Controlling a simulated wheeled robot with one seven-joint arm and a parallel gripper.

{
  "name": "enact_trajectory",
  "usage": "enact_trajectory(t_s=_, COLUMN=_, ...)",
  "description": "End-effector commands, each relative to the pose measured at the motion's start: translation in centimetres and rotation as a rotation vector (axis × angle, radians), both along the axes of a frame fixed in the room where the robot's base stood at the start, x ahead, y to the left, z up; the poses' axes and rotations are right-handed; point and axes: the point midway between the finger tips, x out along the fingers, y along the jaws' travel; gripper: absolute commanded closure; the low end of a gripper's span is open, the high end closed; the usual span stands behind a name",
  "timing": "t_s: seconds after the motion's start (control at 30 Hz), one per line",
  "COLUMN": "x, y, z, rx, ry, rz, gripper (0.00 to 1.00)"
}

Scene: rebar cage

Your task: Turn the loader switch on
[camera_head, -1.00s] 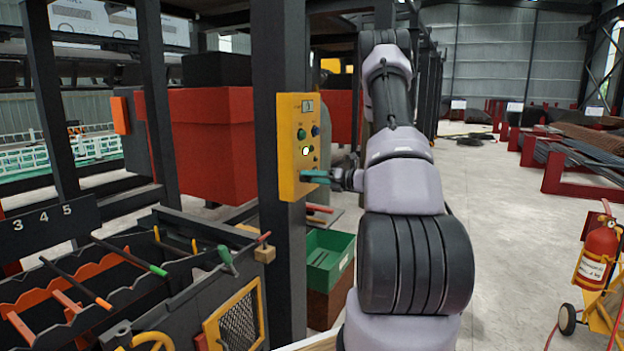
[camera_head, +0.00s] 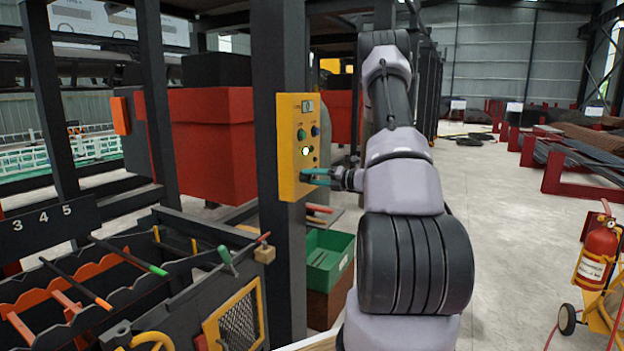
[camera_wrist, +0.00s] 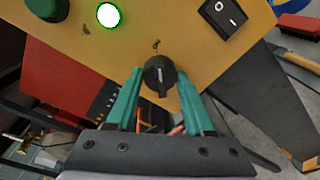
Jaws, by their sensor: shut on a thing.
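The yellow control panel (camera_head: 297,150) is fixed to a dark post, with green and blue buttons and a lit white lamp (camera_head: 305,151). In the wrist view the panel (camera_wrist: 200,50) fills the upper part. A black rotary switch (camera_wrist: 160,76) with a pale pointer line sits at its lower edge. My gripper (camera_wrist: 158,88) has teal fingers, one on each side of the knob, shut on it. In the head view my gripper (camera_head: 316,176) reaches the panel's lower part from the right, and the knob there is hidden. A lit green-ringed lamp (camera_wrist: 108,15) is above left.
A black rocker switch (camera_wrist: 224,14) and a green button (camera_wrist: 46,8) are on the panel near my gripper. A green bin (camera_head: 328,258) stands below. A slotted rod rack (camera_head: 80,290) is at left, and a fire extinguisher (camera_head: 597,250) at right. The right floor is mostly clear.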

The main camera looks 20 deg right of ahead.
Motion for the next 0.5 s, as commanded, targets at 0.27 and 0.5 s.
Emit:
enact_trajectory(t_s=0.27, x=-0.03, y=-0.08, z=-0.03, rx=0.001, ry=0.001, rz=-0.001, gripper=0.18)
enact_trajectory(t_s=0.5, x=-0.34, y=-0.37, z=0.02, rx=-0.001, ry=0.000, rz=-0.003, gripper=0.18)
